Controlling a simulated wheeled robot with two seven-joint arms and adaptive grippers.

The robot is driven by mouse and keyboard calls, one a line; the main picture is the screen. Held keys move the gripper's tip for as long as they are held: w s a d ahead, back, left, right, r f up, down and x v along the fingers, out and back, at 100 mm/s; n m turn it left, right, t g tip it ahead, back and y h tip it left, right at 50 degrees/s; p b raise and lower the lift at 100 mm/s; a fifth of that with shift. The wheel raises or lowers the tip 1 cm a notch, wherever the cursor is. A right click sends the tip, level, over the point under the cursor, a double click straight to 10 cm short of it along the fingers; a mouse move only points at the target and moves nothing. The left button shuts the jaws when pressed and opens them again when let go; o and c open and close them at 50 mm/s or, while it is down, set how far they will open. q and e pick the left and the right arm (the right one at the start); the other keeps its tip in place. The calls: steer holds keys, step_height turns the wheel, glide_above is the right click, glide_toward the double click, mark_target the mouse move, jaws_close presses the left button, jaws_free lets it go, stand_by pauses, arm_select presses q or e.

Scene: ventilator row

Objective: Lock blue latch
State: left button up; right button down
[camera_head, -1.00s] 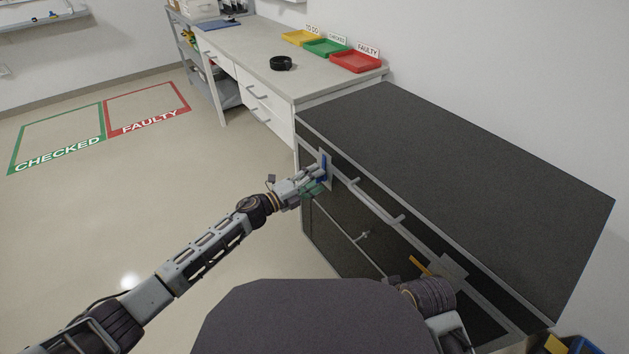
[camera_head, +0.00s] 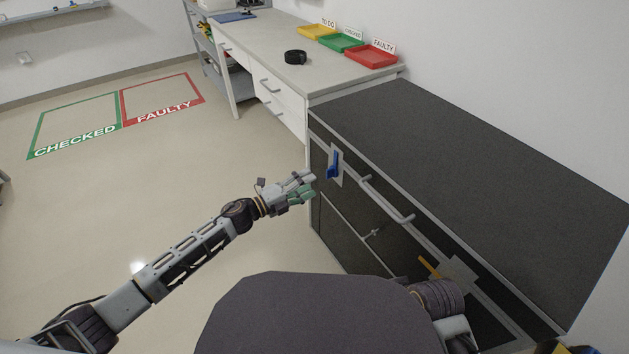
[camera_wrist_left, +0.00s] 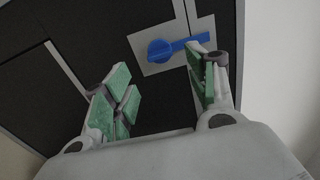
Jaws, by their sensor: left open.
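The blue latch (camera_head: 333,165) is on a pale plate at the left end of the dark cabinet's front. In the head view its blue handle stands nearly upright. In the left wrist view the latch (camera_wrist_left: 161,50) shows a round hub, and its handle runs along the picture to the right, crossing the plate's edge. My left gripper (camera_head: 312,186) is open and empty, a little left of and below the latch, apart from it. In the wrist view its green-padded fingers (camera_wrist_left: 158,76) are spread, with the right fingertip overlapping the view near the handle's end. My right gripper does not show.
The dark cabinet (camera_head: 480,170) has a long bar handle (camera_head: 388,200) and a yellow latch (camera_head: 430,267) farther right. A bench (camera_head: 275,75) with yellow, green and red trays stands behind it. The floor left of the cabinet is clear.

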arm_select(q)
steer(key=shift+v, duration=2.3)
